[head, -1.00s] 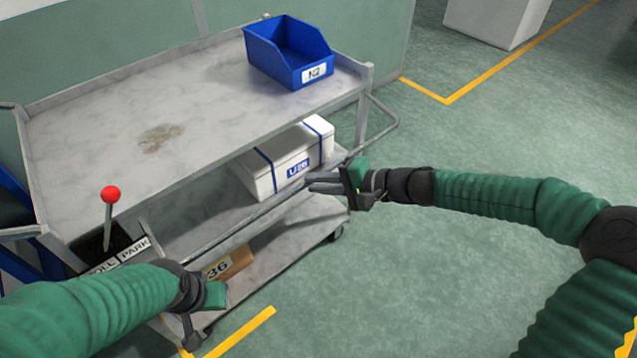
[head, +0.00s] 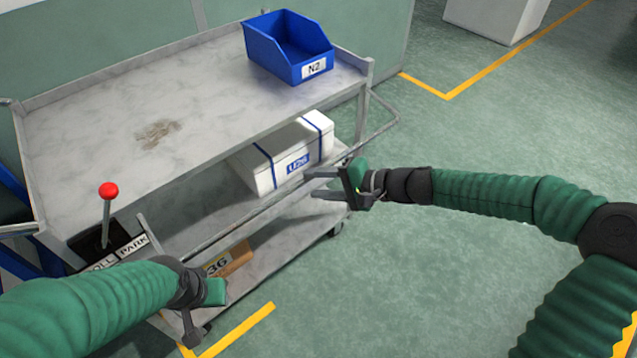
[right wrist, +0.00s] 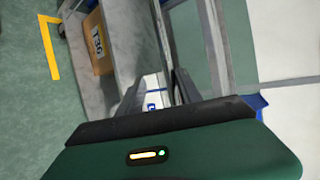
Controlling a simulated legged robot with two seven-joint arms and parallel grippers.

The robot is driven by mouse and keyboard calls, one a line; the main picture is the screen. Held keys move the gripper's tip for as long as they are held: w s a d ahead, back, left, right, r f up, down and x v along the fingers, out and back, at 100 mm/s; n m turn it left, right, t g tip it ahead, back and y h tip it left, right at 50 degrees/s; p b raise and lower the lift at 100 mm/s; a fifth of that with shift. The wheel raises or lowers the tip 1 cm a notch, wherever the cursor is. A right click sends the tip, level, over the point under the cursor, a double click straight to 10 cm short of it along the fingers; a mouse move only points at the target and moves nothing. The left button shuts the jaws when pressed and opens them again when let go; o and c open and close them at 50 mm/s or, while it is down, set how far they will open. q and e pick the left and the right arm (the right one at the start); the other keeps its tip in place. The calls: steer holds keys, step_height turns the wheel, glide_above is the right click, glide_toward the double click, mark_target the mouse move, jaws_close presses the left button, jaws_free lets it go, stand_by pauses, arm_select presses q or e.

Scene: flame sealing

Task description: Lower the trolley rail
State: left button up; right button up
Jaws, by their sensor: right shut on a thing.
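The trolley rail (head: 225,227) is a thin grey bar along the front of the trolley's middle shelf, sloping up to the right in the head view. My right gripper (head: 318,183) is at the rail's right end, its dark fingers standing apart, shut on the rail between them. In the right wrist view the fingers (right wrist: 157,95) point away, and the rail (right wrist: 160,28) runs down toward them. My left gripper (head: 208,310) hangs at the trolley's lower left front corner; its jaws are too turned away to read.
The trolley's top shelf (head: 90,110) carries a blue bin (head: 285,50) marked N2. A white box (head: 290,155) stands on the middle shelf and a cardboard box (head: 232,262) lower down. A red-knobbed lever (head: 108,190) rises at the left.

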steer(key=shift+d, duration=0.1)
steer(key=p+v, duration=0.4)
steer(key=v, duration=1.2)
steer(key=shift+d+p, duration=0.3)
steer(key=shift+s+r, duration=0.1)
steer(key=shift+s, duration=0.05)
